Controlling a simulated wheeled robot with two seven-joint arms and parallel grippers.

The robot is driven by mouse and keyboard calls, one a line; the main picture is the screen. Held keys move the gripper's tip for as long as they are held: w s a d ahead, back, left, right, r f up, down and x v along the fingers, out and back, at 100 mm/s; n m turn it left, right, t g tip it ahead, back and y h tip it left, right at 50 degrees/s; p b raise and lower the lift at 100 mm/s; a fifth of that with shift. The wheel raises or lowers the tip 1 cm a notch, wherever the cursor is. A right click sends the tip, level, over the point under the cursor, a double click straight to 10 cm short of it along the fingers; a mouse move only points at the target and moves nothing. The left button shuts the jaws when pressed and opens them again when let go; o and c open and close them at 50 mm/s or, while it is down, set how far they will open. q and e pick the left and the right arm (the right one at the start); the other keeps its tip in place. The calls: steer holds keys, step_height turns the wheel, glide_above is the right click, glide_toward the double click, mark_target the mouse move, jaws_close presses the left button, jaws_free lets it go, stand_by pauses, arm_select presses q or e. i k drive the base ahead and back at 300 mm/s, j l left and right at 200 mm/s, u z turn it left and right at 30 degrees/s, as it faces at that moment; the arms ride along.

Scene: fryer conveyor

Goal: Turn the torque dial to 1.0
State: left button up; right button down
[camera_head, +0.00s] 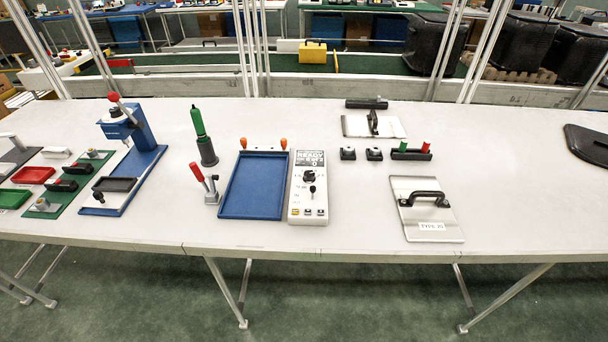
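A white control box (308,200) lies on the white workbench, just right of the blue tray. A small black knob or lever (312,190) is below the dial, and several small buttons line the bottom edge. The dial's setting cannot be told. Neither of my grippers is in view.
A blue tray (253,186) stands left of the box, with a red-handled clamp (206,184) and a green screwdriver (199,125) in a dark holder farther left. A metal plate with black handle (427,218) lies right.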

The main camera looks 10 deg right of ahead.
mark_target(309, 176)
steer(key=i+j+z, duration=0.1)
steer(key=z, duration=0.3)
steer(key=i+j+z, duration=0.1)
steer(key=z, duration=0.3)
steer(key=i+j+z, duration=0.1)
steer(key=z, duration=0.3)
steer(key=j+z, duration=0.2)
steer(key=z, duration=0.2)
